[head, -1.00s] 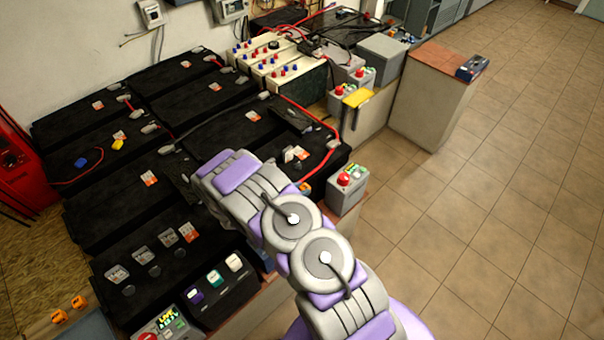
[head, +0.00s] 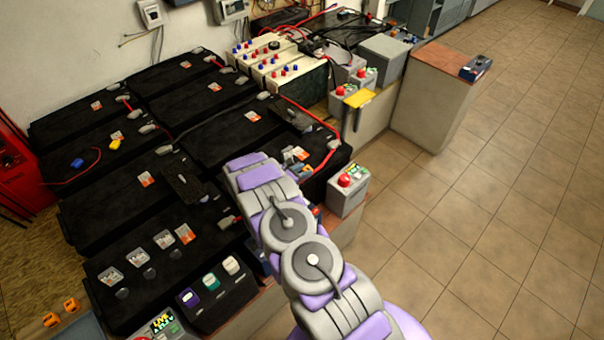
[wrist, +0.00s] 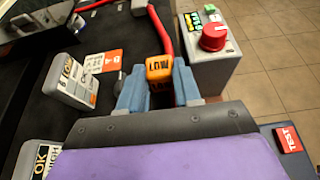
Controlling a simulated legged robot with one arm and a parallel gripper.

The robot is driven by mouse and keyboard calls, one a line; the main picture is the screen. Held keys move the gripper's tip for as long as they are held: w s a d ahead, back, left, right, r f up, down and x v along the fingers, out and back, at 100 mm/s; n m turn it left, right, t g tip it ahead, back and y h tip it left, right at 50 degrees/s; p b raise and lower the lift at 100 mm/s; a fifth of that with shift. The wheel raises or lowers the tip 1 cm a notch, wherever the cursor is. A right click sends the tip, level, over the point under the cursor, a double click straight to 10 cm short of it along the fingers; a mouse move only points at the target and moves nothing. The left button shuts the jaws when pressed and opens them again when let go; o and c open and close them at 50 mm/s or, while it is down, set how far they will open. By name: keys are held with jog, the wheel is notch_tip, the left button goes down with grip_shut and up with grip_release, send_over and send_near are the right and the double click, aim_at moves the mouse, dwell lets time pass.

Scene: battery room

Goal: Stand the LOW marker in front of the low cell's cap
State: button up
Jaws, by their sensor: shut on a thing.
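In the wrist view my gripper (wrist: 158,88) has its two blue-grey fingers shut on a small orange marker (wrist: 160,68) with dark lettering, seen upside down, that appears to read LOW. The marker is upright between the fingertips, above or at a black battery top; I cannot tell whether it touches. A grey slanted tag (wrist: 75,85) stands left of the fingers. Dark round caps (head: 149,272) sit beside grey tags (head: 138,258) on the front battery. I cannot tell which cap is the low cell's.
A grey box with a red knob (wrist: 213,37) stands close right of the fingers, and a red cable (wrist: 161,30) runs just beyond them. A red TEST button (wrist: 290,138) is at lower right. Two orange pieces (head: 72,304) lie at far lower left. Tiled floor is clear at right.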

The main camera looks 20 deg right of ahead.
jog(key=shift+a+f, duration=0.15)
jog(key=shift+a, duration=0.15)
jog(key=o, duration=1)
jog(key=shift+d, duration=0.15)
